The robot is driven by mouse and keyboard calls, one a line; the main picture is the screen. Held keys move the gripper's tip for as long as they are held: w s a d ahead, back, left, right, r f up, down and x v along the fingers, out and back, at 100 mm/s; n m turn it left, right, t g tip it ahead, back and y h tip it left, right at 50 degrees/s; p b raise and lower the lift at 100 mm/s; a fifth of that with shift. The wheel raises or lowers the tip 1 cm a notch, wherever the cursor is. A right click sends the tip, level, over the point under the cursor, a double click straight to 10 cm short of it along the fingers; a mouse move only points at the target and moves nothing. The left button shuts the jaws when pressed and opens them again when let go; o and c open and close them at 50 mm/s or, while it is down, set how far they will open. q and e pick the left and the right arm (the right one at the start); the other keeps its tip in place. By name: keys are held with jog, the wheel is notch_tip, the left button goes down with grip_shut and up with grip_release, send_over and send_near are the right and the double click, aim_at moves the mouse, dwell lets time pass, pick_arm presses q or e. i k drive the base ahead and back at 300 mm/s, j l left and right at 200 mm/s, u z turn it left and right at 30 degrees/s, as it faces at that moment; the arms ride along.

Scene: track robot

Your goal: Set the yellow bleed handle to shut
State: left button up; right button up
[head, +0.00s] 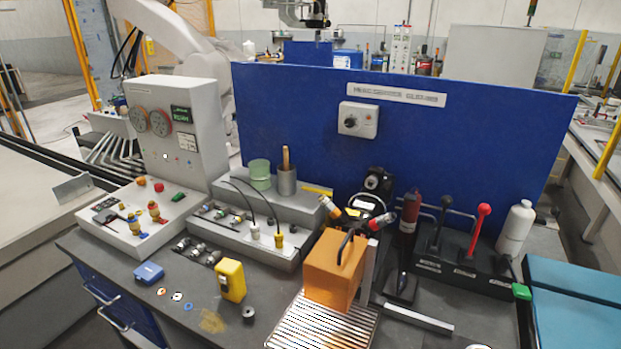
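A small handle with a yellow-orange end (330,207) sticks out to the left of a black valve with a handwheel (366,207), in the middle of the bench before the blue panel. It looks tilted; I cannot tell whether this is the bleed handle or whether it stands open or shut. A red-ended handle (383,221) sits on the valve's right side. The orange block with a black handle partly hides the valve's lower part. Neither of my grippers shows in the head view.
The orange block (335,270) stands on a slatted metal tray (290,330) in front of the valve. A black lever box (465,260) and white bottle (515,228) stand right. A yellow block (231,281) and a control console (140,220) stand left.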

aim_at(329, 194)
jog(key=i+j+z, duration=0.2)
jog(key=j, duration=0.25)
jog(key=i+j+z, duration=0.2)
jog(key=j, duration=0.3)
jog(key=j+z, duration=0.15)
jog(key=j, duration=0.35)
jog(key=i+j+z, duration=0.2)
jog(key=j, duration=0.3)
jog(key=k, duration=0.1)
